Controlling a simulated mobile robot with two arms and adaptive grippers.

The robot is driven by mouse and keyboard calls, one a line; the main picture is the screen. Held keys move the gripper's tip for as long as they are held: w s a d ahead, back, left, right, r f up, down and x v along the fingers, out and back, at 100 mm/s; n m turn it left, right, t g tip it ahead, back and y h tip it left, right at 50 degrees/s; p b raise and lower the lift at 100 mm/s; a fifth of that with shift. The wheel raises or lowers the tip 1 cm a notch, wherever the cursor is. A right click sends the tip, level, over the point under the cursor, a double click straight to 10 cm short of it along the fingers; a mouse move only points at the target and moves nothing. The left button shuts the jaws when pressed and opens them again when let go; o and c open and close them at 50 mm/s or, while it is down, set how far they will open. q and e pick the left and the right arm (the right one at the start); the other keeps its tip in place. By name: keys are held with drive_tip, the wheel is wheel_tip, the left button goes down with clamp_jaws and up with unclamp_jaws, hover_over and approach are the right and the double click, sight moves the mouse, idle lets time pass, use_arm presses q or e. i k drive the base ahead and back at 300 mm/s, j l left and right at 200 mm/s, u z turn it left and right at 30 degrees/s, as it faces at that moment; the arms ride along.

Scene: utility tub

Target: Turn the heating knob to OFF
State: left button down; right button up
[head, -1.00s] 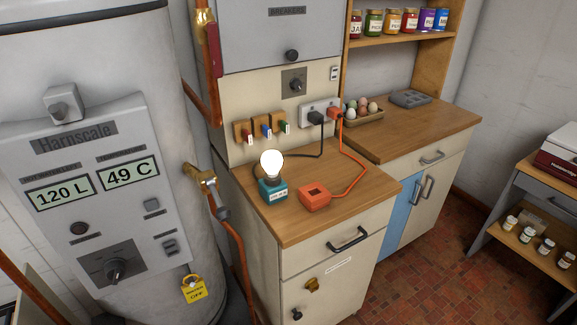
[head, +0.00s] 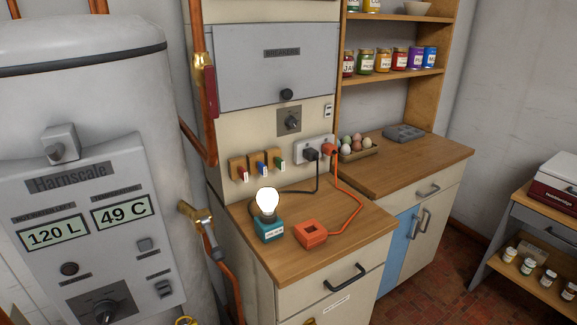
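The grey tank (head: 85,90) at left has a panel (head: 95,235) marked "Harnscale", with displays reading "120 L" and "49 C". A dark rotary knob (head: 104,310) sits low on this panel, partly cut by the bottom edge; its markings are unreadable. A second rotary knob (head: 290,121) is on the cream wall panel below the breaker box. I cannot read which knob is labelled heating. Neither of my grippers is in view.
A lit bulb (head: 267,201) on a teal base and an orange device (head: 311,235) with a cable stand on the wooden counter (head: 345,262). A valve (head: 203,220) and copper pipes run beside the tank. Red-brown floor (head: 430,275) is clear at right.

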sight(290, 121)
drive_tip(key=i+l, duration=0.15)
drive_tip(key=l, duration=0.3)
drive_tip(key=i+l+u, duration=0.15)
drive_tip(key=l, duration=0.25)
drive_tip(key=i+l, duration=0.15)
drive_tip(key=l, duration=0.3)
drive_tip(key=i+l+u, duration=0.15)
drive_tip(key=l, duration=0.75)
drive_tip(key=i+u, duration=0.05)
drive_tip(key=i, duration=0.05)
